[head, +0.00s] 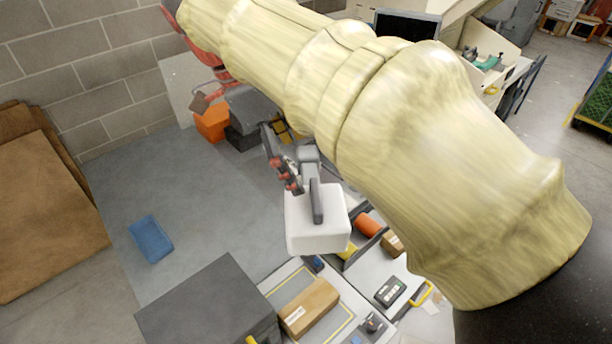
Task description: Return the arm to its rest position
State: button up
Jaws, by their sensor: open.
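My arm, in a pale yellow cover, crosses the head view from the lower right to the upper left. My gripper (304,205) shows below it, with grey fingers and red parts on the left one. The fingers are apart and I see nothing held between them. A white box-shaped thing (318,238) appears behind and below the right finger; I cannot tell whether they touch. The arm hides part of the scene behind it.
A brown carton (309,308) lies on a yellow-outlined work surface (278,278). A dark grey box (205,305) stands left of it. A black device (390,291) and an orange cylinder (368,224) are to the right. A blue bin (151,239) sits on open floor at left.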

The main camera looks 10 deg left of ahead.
jog(key=shift+v, duration=1)
jog(key=s+d+f+n+t+y, duration=0.15)
jog(key=d+f+n, duration=0.25)
jog(key=d, duration=0.5)
jog(key=s+d+f+n+y, duration=0.1)
jog(key=s+d+f+n, duration=0.25)
jog(key=d, duration=0.45)
jog(key=s+d+f+n+t+y, duration=0.1)
jog(key=s+d+f+n+y, duration=0.2)
jog(key=d, duration=0.6)
jog(key=s+d+f+n+t+h, duration=0.1)
jog(key=s+d+f+n+t, duration=0.1)
jog(key=s+d+f+n, duration=0.3)
notch_tip(320, 180, down, 16)
jog(key=w+a+b, duration=0.1)
jog(key=b, duration=1.3)
jog(key=shift+w, duration=0.35)
